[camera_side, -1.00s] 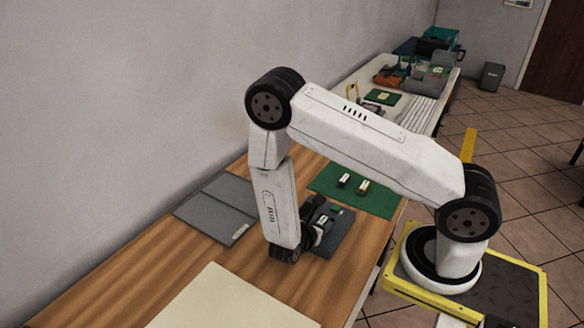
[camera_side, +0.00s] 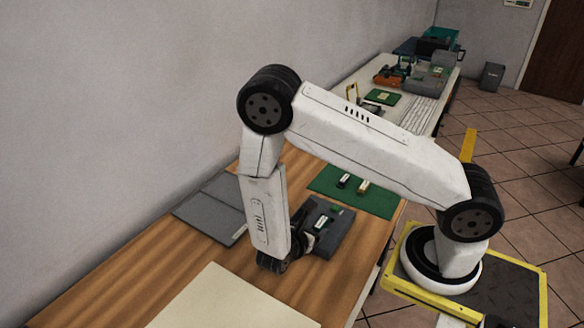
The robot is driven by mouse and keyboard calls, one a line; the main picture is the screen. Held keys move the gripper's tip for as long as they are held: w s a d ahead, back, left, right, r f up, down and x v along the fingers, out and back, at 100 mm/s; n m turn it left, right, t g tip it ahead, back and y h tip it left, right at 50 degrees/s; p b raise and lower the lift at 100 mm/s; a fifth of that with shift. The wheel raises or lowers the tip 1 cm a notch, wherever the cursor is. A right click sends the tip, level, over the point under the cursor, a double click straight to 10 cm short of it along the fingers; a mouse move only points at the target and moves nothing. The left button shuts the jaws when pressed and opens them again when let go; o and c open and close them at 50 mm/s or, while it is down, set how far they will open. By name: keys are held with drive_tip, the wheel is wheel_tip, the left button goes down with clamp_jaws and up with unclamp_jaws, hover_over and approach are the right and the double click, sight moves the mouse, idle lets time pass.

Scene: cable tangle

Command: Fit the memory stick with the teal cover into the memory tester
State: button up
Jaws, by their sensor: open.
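A dark grey unit (camera_side: 341,232), which looks like the memory tester, sits on the wooden bench. A small green and pale piece (camera_side: 321,222) shows at its top; I cannot tell whether it is the memory stick with the teal cover or how it sits. My gripper (camera_side: 306,217) is open, at the left side of the unit and close to that piece. Its fingertips are small and partly lost against the dark unit. Two small sticks, one dark and white (camera_side: 344,180) and one yellowish (camera_side: 364,187), lie apart on a green mat (camera_side: 382,203). No teal cover is clearly visible.
A flat grey panel (camera_side: 208,220) lies left of my arm. A cream sheet (camera_side: 235,300) covers the near bench. Bare wood (camera_side: 130,285) is free at the near left. Various tools and a green board (camera_side: 382,97) crowd the far table.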

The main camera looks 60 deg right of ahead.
drive_tip(key=shift+v, duration=1.6)
drive_tip(key=shift+r, duration=0.15)
drive_tip(key=shift+r, duration=2.85)
drive_tip(key=a+r+m+t+y, duration=0.2)
drive_tip(key=r+m+y, duration=0.6)
drive_tip(key=m+y, duration=0.5)
drive_tip(key=a+m, duration=0.1)
drive_tip(key=m, duration=0.4)
drive_tip(key=shift+s+a+r+t+y, duration=0.15)
drive_tip(key=shift+a+r+t+y, duration=0.05)
drive_tip(key=shift+a+t+y, duration=0.15)
